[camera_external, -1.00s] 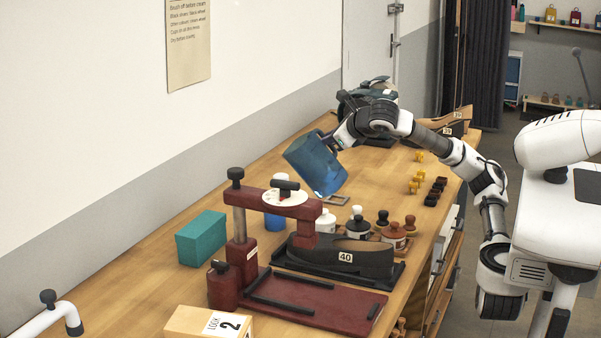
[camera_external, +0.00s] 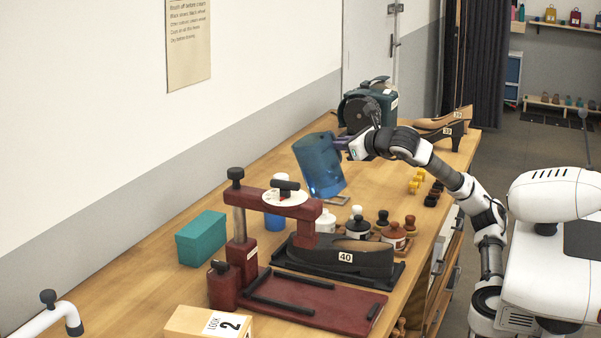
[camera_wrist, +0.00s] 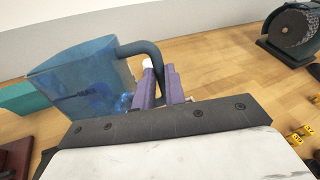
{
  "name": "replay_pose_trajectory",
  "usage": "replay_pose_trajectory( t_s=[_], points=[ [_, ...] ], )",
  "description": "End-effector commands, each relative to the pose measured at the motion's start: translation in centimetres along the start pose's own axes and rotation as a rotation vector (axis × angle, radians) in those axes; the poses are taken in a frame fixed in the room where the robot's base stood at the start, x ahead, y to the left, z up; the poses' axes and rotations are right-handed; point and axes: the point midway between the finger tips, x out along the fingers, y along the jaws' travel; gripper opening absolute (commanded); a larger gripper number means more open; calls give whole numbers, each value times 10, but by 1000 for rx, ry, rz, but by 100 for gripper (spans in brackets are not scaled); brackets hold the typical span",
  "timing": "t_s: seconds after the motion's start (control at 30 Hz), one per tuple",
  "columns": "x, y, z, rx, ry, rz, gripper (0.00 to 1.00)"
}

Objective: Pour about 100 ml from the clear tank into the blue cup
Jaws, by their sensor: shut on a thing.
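The clear tank (camera_external: 319,167) is a see-through blue vessel with a dark handle. It is held in the air above the bench, slightly tilted. My gripper (camera_external: 352,149) is shut on the tank's handle at its right side. In the wrist view, the purple fingers (camera_wrist: 164,85) close around the handle, and the tank (camera_wrist: 75,80) hangs to the left with some darker blue showing inside. The blue cup (camera_external: 274,223) stands on the bench behind the red press, which partly hides it. The tank is above and to the right of the cup, apart from it.
The red press (camera_external: 270,198) stands close to the cup. A teal box (camera_external: 201,238) lies left. A grinder (camera_external: 368,105) stands behind my gripper.

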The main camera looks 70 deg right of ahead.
Motion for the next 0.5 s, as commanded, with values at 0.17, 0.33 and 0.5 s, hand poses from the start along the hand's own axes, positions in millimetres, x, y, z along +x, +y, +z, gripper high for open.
replay_pose_trajectory(
  t_s=[0.17,0.33,0.5],
  points=[
    [0,0,-11,41,-50,-2,0],
    [-2,-1,-16,80,-94,-2,0],
    [-4,-1,-22,117,-137,-3,0]
  ],
)
